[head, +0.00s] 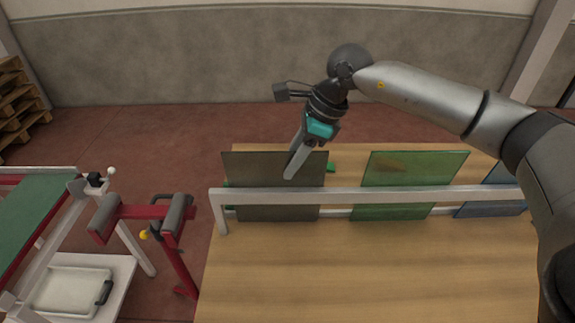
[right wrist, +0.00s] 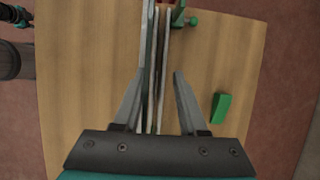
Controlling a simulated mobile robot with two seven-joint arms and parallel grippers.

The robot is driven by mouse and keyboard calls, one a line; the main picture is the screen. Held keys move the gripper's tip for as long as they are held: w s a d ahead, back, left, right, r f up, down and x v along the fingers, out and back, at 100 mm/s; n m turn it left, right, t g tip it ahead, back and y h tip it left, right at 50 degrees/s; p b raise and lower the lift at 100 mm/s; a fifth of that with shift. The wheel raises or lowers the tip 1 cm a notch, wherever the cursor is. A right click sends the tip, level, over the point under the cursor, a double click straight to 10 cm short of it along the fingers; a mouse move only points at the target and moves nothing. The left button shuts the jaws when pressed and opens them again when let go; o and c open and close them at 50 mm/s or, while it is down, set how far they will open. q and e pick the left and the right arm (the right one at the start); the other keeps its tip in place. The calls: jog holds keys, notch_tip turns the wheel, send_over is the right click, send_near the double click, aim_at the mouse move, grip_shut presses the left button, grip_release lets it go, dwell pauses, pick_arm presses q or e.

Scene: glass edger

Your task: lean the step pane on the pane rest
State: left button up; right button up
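Three panes stand upright along a white rail frame (head: 370,195) on a wooden table: a dark grey-brown pane (head: 255,175) at left, a green pane (head: 410,170) in the middle and a blue pane (head: 490,200) at right, partly behind my right arm. I cannot tell which is the step pane or which stand is the pane rest. My right gripper (head: 291,172) is at the dark pane's upper edge. In the right wrist view its fingers (right wrist: 158,80) are apart, with thin upright edges (right wrist: 153,60) between them; a gap shows beside the right finger.
A red stand with grey pads (head: 145,212) is left of the wooden table (head: 370,270). Beyond it are a green-topped bench (head: 35,215) and a pale tray (head: 70,290). A green block (right wrist: 221,107) lies right of my fingers. The table's front is clear.

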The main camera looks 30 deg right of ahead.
jog(key=v, duration=1.3)
jog(key=shift+p, duration=0.35)
jog(key=shift+w+a, duration=0.1)
